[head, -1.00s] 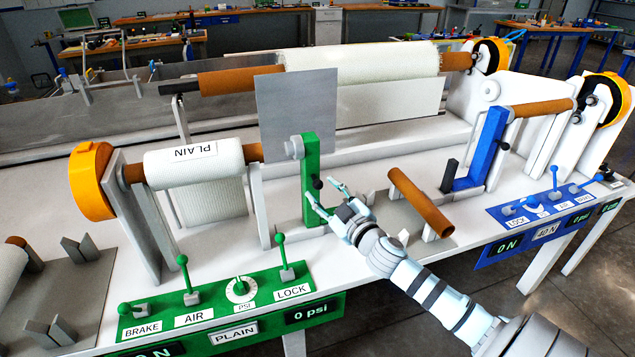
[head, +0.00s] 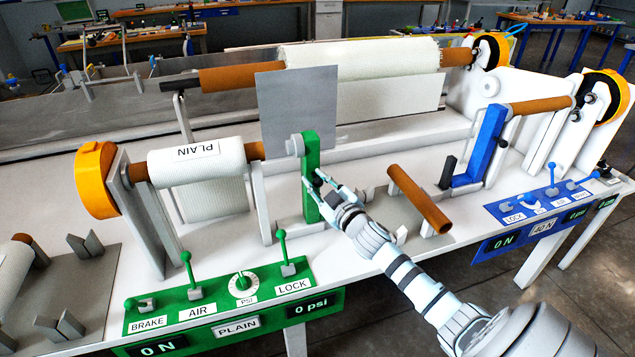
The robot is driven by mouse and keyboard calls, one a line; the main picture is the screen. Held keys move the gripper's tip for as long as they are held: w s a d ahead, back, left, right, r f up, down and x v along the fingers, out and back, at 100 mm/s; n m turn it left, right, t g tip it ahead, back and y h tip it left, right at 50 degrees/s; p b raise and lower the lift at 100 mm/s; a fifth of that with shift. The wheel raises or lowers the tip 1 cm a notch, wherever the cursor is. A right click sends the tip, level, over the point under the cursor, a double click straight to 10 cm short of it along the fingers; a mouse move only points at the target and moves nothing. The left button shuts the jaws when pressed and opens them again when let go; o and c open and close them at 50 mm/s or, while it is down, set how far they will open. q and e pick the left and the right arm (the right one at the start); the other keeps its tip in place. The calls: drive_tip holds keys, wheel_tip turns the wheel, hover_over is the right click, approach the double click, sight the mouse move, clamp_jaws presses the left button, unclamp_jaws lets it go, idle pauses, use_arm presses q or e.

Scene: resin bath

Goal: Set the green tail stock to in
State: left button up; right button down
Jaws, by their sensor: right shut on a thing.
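The green tail stock (head: 311,154) is an upright green post with a grey nose (head: 294,146) near its top, pointing left. A gap shows between the nose and the brown core end (head: 256,151) of the PLAIN roll (head: 197,162). My right gripper (head: 316,180) is at the post's front, shut on its small dark knob, which the fingers partly hide. The gripper also covers part of the tail stock's foot. My left gripper is not in view.
A green panel (head: 217,299) with BRAKE, AIR and LOCK levers stands at the front left. A loose brown core (head: 419,199) lies on a stand right of my gripper. The blue tail stock (head: 487,148) and blue panel are farther right. A grey plate (head: 290,100) stands behind.

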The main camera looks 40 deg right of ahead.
drive_tip(key=shift+a, duration=0.1)
drive_tip(key=w+a+p, duration=0.1)
drive_tip(key=w+a, duration=0.1)
drive_tip(key=a, duration=0.5)
drive_tip(key=shift+w+f+p, duration=0.2)
drive_tip(key=shift+p, duration=0.15)
drive_tip(key=c, duration=1.8)
unclamp_jaws()
drive_tip(key=shift+c, duration=0.2)
drive_tip(key=o, duration=0.3)
drive_tip(key=shift+a, duration=0.1)
drive_tip(key=shift+o, duration=0.9)
drive_tip(key=shift+w+a+r, duration=0.1)
drive_tip(key=shift+a, duration=0.1)
drive_tip(key=shift+d, duration=0.1)
